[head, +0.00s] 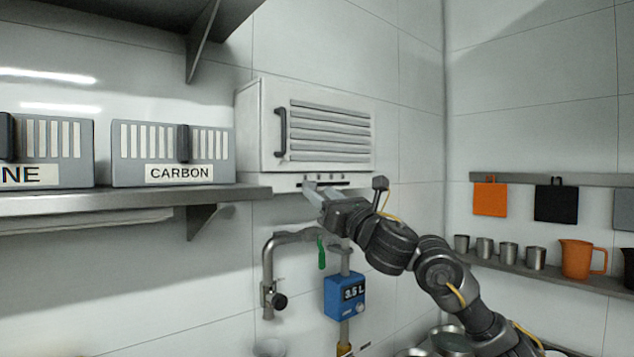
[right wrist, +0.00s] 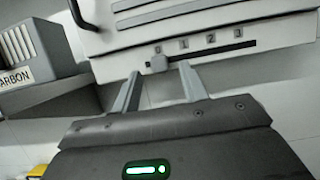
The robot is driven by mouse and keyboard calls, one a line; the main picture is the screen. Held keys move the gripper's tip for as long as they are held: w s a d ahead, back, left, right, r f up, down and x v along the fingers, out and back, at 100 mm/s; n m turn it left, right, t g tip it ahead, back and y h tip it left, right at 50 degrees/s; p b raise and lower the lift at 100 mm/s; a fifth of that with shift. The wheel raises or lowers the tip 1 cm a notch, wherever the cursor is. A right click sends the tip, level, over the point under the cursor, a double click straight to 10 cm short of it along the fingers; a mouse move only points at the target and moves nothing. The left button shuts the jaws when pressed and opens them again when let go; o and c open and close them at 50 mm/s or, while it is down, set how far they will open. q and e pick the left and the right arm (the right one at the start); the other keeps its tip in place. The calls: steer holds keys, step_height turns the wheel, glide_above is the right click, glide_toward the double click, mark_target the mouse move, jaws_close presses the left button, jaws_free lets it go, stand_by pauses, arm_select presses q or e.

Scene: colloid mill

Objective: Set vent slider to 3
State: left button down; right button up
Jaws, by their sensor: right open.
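The vent slider knob (right wrist: 157,64) is a small grey block at the left end of a dark slot (right wrist: 215,50) in the right wrist view. The marks 0, 1, 2 and 3 stand above the slot, and the knob sits by the 0. The slot is on the lower strip of a white louvred vent box (head: 270,170), which hangs on the wall in the head view. My right gripper (right wrist: 160,71) is open, with its two fingertips on either side of the knob, just short of it or level with it; I cannot tell whether they touch it. My left gripper is out of view.
A grey shelf (head: 130,200) with a CARBON case (head: 129,142) stands left of the vent box. Below are a pipe with a valve (head: 268,265) and a blue 3.5 L meter (head: 345,296). Cups and an orange jug (head: 577,259) stand on the right wall shelf.

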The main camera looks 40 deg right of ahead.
mark_target(310, 186)
steer(key=shift+p+x, duration=0.4)
steer(key=shift+x, duration=1.05)
steer(key=shift+c, duration=0.2)
jaws_close()
